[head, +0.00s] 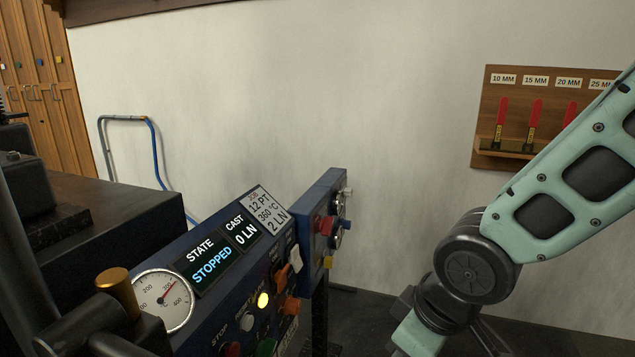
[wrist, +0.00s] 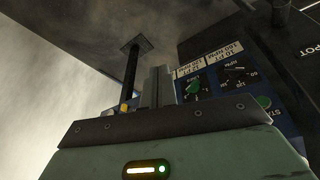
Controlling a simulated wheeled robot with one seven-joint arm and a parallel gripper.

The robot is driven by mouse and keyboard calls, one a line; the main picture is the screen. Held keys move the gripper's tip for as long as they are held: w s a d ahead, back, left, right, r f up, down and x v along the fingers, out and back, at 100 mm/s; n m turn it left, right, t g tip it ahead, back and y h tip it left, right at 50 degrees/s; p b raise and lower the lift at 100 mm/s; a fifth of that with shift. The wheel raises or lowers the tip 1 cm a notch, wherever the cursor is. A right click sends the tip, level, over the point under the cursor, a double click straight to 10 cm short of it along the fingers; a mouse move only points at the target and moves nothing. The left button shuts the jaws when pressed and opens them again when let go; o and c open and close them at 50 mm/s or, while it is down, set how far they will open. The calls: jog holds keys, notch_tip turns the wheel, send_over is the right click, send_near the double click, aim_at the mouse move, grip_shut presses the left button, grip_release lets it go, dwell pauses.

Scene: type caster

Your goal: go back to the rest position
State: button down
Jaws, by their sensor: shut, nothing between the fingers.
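My gripper (wrist: 157,86) shows in the wrist view with its grey fingers together, shut and empty. In the wrist view a blue panel with green knobs and labels (wrist: 232,78) lies beyond and to the right of the fingers, apart from them as far as I can tell. In the head view my pale green arm comes down from the right edge to the lower middle right. The fingers are not clearly visible there. The caster's control panel (head: 184,283) stands left of the arm, its display reading STATE STOPPED and CAST 0 LN.
A round gauge (head: 162,301) sits at the panel's left end, and a lit yellow button (head: 263,299) shows on its face. A blue box with knobs (head: 318,214) stands behind the panel. A wooden rack (head: 490,121) with red-handled tools hangs on the wall. Floor shows between panel and arm.

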jog(key=s+d+r+m+g+h, duration=0.2)
jog(key=s+r+g, duration=0.15)
jog(key=s, duration=0.95)
notch_tip(320, 180, up, 25)
jog(key=p, duration=2.5)
jog(key=shift+w, duration=0.3)
